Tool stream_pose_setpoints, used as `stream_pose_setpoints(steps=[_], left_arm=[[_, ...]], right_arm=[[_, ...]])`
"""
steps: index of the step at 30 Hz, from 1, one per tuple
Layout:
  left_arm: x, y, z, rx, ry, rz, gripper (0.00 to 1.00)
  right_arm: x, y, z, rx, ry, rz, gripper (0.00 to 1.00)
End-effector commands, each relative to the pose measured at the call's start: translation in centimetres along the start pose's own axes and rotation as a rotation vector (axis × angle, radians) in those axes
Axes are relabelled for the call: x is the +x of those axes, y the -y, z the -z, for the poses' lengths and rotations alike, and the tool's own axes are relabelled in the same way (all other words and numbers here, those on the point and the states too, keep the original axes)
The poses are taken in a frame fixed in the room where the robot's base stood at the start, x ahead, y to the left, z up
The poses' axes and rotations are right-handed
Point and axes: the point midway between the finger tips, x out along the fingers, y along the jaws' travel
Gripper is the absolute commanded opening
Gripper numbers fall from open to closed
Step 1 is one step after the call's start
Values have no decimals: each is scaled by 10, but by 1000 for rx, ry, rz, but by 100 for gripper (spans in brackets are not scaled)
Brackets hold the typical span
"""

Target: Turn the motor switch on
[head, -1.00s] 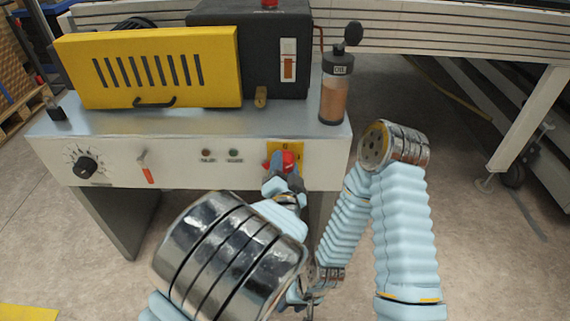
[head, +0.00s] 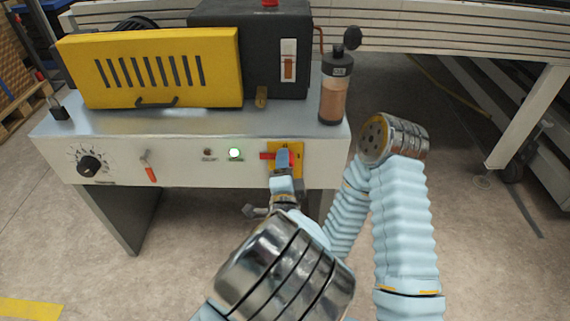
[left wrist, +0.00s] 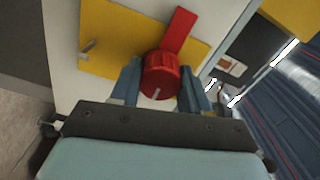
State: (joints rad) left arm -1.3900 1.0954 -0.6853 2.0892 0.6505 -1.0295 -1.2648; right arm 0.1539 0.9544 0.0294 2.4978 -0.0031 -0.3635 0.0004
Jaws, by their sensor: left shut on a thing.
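The motor switch is a red rotary knob with a flat handle on a yellow plate (head: 297,148) at the right end of the machine's front panel. In the left wrist view the red knob (left wrist: 163,80) sits between my two blue fingers, with its handle slanting up and right over the yellow plate (left wrist: 110,35). My left gripper (head: 283,158) is shut on the knob and hides most of it in the head view. There, a red handle end (head: 265,156) points left. A green lamp (head: 235,153) on the panel is lit. My right gripper is not visible.
Left on the panel are a black dial (head: 90,165) and a red-tipped lever (head: 150,170). A dark red lamp (head: 207,153) is unlit. A yellow guard (head: 150,68) and an oil bottle (head: 334,92) stand on the machine top. Floor shows beneath the panel.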

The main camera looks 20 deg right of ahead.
Motion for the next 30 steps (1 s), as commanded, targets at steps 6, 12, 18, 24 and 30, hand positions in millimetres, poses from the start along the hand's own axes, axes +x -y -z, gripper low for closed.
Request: stream_pose_setpoints(steps=[6, 12, 18, 24, 30], left_arm=[[0, -1, 1, 8, -3, -1, 15], [0, -1, 1, 8, -3, -1, 15], [0, 0, 1, 7, -2, -1, 71], [0, 0, 0, 6, -1, -1, 71], [4, 0, -2, 5, -1, -1, 71]], right_arm=[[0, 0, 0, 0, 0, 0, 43], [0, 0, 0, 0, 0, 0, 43], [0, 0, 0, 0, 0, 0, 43], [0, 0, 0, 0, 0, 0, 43], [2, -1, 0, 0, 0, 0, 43]])
